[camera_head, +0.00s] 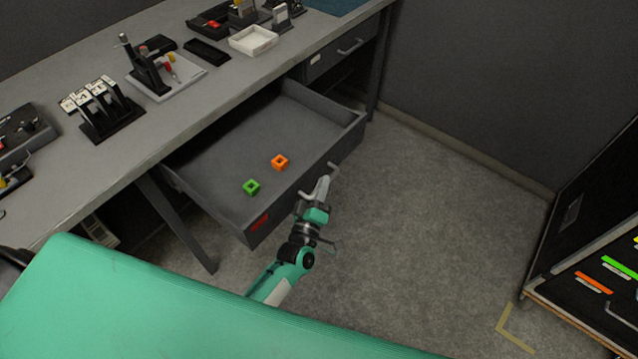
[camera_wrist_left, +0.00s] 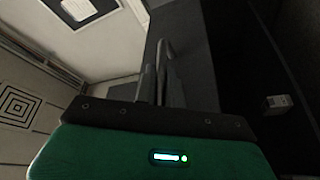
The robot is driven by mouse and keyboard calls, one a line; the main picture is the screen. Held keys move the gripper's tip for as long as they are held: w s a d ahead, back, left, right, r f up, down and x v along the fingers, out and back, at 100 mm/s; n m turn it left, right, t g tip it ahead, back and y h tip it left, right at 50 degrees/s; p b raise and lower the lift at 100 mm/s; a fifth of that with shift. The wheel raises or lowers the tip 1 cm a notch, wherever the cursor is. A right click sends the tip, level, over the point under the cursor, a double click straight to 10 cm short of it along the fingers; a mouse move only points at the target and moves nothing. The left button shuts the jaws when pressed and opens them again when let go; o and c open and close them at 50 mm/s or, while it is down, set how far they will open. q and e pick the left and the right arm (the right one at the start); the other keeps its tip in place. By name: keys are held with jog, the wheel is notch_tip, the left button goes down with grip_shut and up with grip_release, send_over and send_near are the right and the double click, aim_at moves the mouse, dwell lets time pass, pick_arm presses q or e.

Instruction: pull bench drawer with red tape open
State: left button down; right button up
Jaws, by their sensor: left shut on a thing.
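The grey bench drawer (camera_head: 348,146) with red tape (camera_head: 259,222) on its front stands well out from under the bench. An orange block (camera_head: 280,162) and a green block (camera_head: 252,187), each with a square hole, lie on its floor. My left gripper (camera_head: 322,184) is at the drawer's front and shut on the drawer handle (camera_head: 333,167). In the left wrist view the handle (camera_wrist_left: 167,48) rises from between the fingers (camera_wrist_left: 160,88), beside the dark drawer front. My right gripper is not in view.
The bench top (camera_head: 210,85) holds a label rack (camera_head: 100,108), a tool tray (camera_head: 165,80) and a white bin (camera_head: 253,40). A second drawer (camera_head: 340,50) is shut at the far right. Floor (camera_head: 430,200) is clear to the right; a dark cabinet (camera_head: 590,220) stands at the right edge.

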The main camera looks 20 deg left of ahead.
pick_arm(q)
jog(key=c, duration=1.5)
grip_release()
